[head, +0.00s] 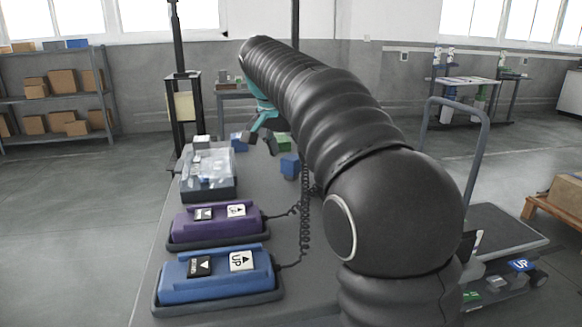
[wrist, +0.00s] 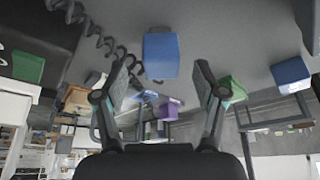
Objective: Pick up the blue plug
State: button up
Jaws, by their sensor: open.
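A blue block-shaped plug (head: 290,165) lies on the grey table in the head view, beside the coiled black cord. A second blue block (head: 238,142) lies farther back, near my gripper (head: 262,119). In the wrist view a blue block (wrist: 161,52) sits ahead of the gap between the fingers of my gripper (wrist: 163,74), apart from both. Another blue block (wrist: 290,72) is to the right there. I cannot tell for sure which blue block of the head view is the centred one. My gripper is open and empty. My arm hides part of the table.
A green block (head: 280,142) lies near the blue ones. A clear-lidded box (head: 207,168), a purple control box (head: 212,219) and a blue control box (head: 217,275) line the table's left side. The coiled cord (head: 305,215) runs along the middle. A trolley (head: 500,240) stands right.

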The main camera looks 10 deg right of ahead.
aim_at(292, 157)
jog(key=shift+w+x, duration=0.15)
jog(key=shift+x, duration=1.2)
jog(key=shift+w+x, duration=0.1)
jog(key=shift+x, duration=1.3)
jog(key=shift+d+r, duration=0.1)
jog(key=shift+r, duration=0.1)
jog(key=c, duration=1.3)
jog(key=shift+r, duration=0.15)
jog(key=shift+r, duration=0.3)
jog(key=r, duration=0.2)
jog(key=d+r, duration=0.1)
jog(key=r, duration=0.1)
jog(key=shift+s+d, duration=0.1)
jog(key=shift+s, duration=0.05)
jog(key=shift+s+d+r, duration=0.55)
jog(key=shift+d+r, duration=0.65)
jog(key=shift+d, duration=0.45)
jog(key=shift+s+d+r, duration=0.55)
jog(key=shift+d+r, duration=0.6)
jog(key=shift+d, duration=0.5)
jog(key=shift+s+d+r, duration=0.55)
jog(key=shift+d+r, duration=0.65)
jog(key=shift+d, duration=0.45)
